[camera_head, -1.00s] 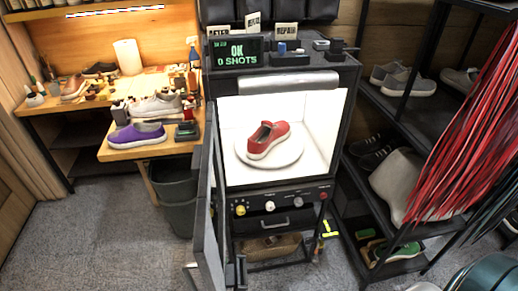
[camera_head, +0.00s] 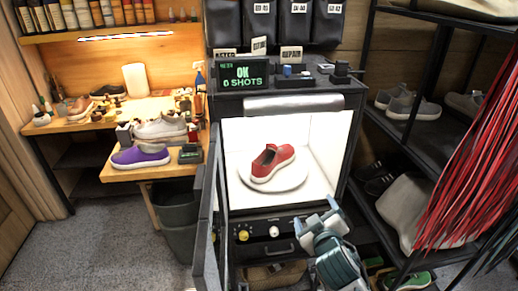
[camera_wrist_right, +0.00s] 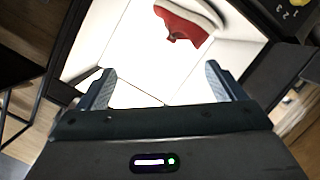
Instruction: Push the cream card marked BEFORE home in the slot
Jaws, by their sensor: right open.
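A tilted cream card (camera_head: 259,46) stands on top of the photo booth, between a card marked AFTER (camera_head: 225,54) and a card marked REPAIR (camera_head: 291,54). Its lettering is too small to read surely, and its lower edge and slot are not clear. My right gripper (camera_head: 321,214) is in front of the booth's lower right, below the cards and well apart from them. It is open and empty; its two fingers (camera_wrist_right: 158,76) show apart in the right wrist view. My left gripper is not in view.
The lit booth holds a red sneaker (camera_head: 270,162) on a white turntable (camera_head: 290,181). Its door (camera_head: 207,215) stands open at the left. A display (camera_head: 244,73) and small dark devices (camera_head: 296,78) share the booth top. A shoe rack (camera_head: 425,130) stands right.

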